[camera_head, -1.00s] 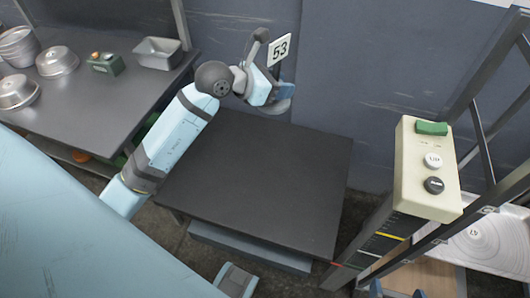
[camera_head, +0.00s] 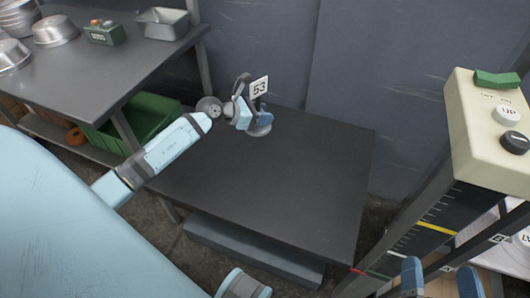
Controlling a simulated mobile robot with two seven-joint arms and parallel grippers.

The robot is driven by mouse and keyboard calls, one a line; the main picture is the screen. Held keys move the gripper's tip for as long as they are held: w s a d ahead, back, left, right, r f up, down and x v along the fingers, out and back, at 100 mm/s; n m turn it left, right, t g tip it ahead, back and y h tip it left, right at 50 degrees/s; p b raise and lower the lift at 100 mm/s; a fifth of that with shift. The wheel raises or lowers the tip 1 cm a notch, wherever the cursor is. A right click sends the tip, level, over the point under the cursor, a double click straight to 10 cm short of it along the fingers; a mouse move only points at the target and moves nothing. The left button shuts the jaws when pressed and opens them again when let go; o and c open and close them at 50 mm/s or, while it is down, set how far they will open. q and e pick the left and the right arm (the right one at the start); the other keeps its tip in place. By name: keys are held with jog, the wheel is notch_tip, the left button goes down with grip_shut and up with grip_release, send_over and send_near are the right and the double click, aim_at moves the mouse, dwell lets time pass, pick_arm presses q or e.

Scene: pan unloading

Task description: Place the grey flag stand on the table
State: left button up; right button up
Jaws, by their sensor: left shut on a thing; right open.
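The grey flag stand has a white flag (camera_head: 259,87) marked 53 and a round grey base (camera_head: 260,130). My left gripper (camera_head: 254,112) is shut on the stand's post and hides part of it. The stand is upright at the back of the dark table (camera_head: 270,190), with its base at or just above the top; I cannot tell if they touch. My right gripper (camera_head: 440,280) shows at the bottom right with two blue fingers apart and nothing between them. It is away from the table.
A bench (camera_head: 90,70) at the left holds metal bowls (camera_head: 55,31), a green device (camera_head: 104,33) and a metal pan (camera_head: 163,22). A green crate (camera_head: 145,118) is below it. A control box (camera_head: 490,125) on a post stands at the right. Most of the table is clear.

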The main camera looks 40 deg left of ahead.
aim_at(263, 128)
pick_arm(q)
notch_tip(263, 128, down, 6)
jog(key=shift+r+b, duration=0.15)
jog(key=shift+b, duration=0.7)
notch_tip(263, 128, down, 5)
jog(key=shift+b, duration=1)
jog(key=shift+f+b, duration=1.05)
jog(key=shift+f, duration=1.4)
pick_arm(e)
jog(key=shift+n+g+y, duration=0.4)
jog(key=shift+g+y, duration=0.3)
jog(key=shift+g, duration=0.1)
jog(key=shift+a+f, duration=0.25)
jog(key=shift+f, duration=0.45)
jog(key=shift+a+f, duration=0.25)
jog(key=shift+f, duration=0.5)
jog(key=shift+a+f, duration=0.25)
jog(key=shift+f, duration=0.45)
pick_arm(q)
jog(key=shift+f, duration=0.2)
jog(key=o, duration=1)
pick_arm(e)
jog(key=shift+f, duration=0.2)
pick_arm(q)
jog(key=shift+r, duration=0.1)
